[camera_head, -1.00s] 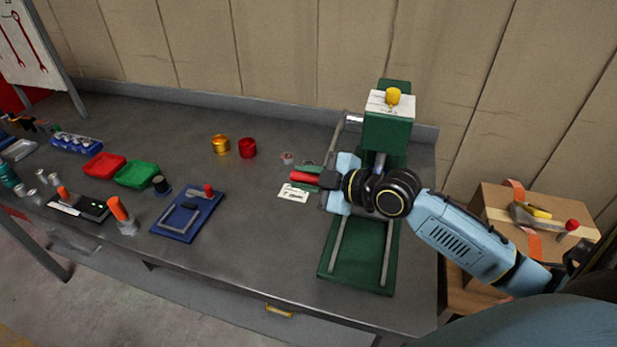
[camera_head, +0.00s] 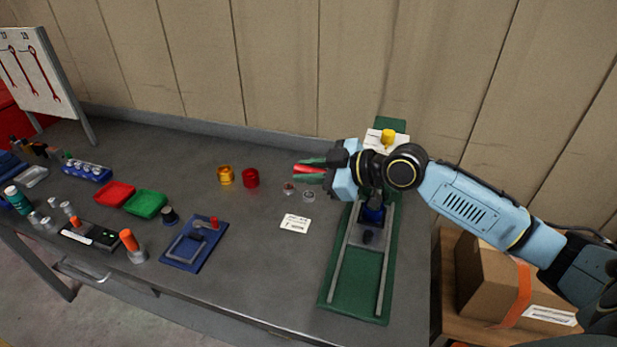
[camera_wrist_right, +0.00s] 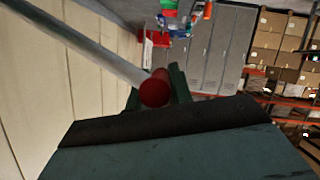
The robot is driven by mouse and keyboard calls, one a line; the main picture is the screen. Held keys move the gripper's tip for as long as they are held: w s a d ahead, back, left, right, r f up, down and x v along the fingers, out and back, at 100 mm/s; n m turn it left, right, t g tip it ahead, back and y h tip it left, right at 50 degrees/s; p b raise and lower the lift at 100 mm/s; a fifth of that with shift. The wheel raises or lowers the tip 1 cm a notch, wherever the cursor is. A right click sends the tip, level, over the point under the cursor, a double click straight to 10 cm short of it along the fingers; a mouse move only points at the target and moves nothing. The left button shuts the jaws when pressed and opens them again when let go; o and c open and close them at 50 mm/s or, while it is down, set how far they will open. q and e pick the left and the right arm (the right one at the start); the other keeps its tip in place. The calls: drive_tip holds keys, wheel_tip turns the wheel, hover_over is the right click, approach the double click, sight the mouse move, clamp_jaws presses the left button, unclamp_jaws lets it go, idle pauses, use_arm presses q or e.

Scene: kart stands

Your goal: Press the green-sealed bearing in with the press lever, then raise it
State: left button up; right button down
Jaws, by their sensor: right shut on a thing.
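The green press (camera_head: 362,292) stands at the right of the bench, with a yellow knob (camera_head: 388,136) on its white-topped head. My right gripper (camera_head: 310,169) is shut on the red grip of the press lever (camera_head: 301,169), left of the press head. In the right wrist view the red grip (camera_wrist_right: 155,90) shows end-on between the fingers, with a grey rod (camera_wrist_right: 85,45) at upper left. A blue part (camera_head: 373,214) sits on the press bed under my arm. My arm hides much of the head and ram. I cannot make out the green-sealed bearing. My left gripper is out of view.
Two small rings, one reddish (camera_head: 289,188) and one grey (camera_head: 309,196), lie left of the press behind a white card (camera_head: 295,223). Gold (camera_head: 226,176) and red (camera_head: 250,178) cups stand further left. A cardboard box (camera_head: 505,285) is at right.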

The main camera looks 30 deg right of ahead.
drive_tip(key=shift+w+d+r, duration=0.1)
drive_tip(key=shift+r, duration=0.15)
drive_tip(key=c, duration=1.3)
unclamp_jaws()
drive_tip(key=shift+o, duration=0.2)
drive_tip(key=shift+f, duration=0.1)
drive_tip(key=shift+s+d, duration=0.2)
drive_tip(key=shift+s, duration=0.05)
drive_tip(key=b+v, duration=0.2)
drive_tip(key=v, duration=0.5)
drive_tip(key=shift+s+d, duration=0.1)
drive_tip(key=shift+s, duration=0.2)
drive_tip(key=shift+v, duration=2.65)
drive_tip(key=shift+w, duration=0.1)
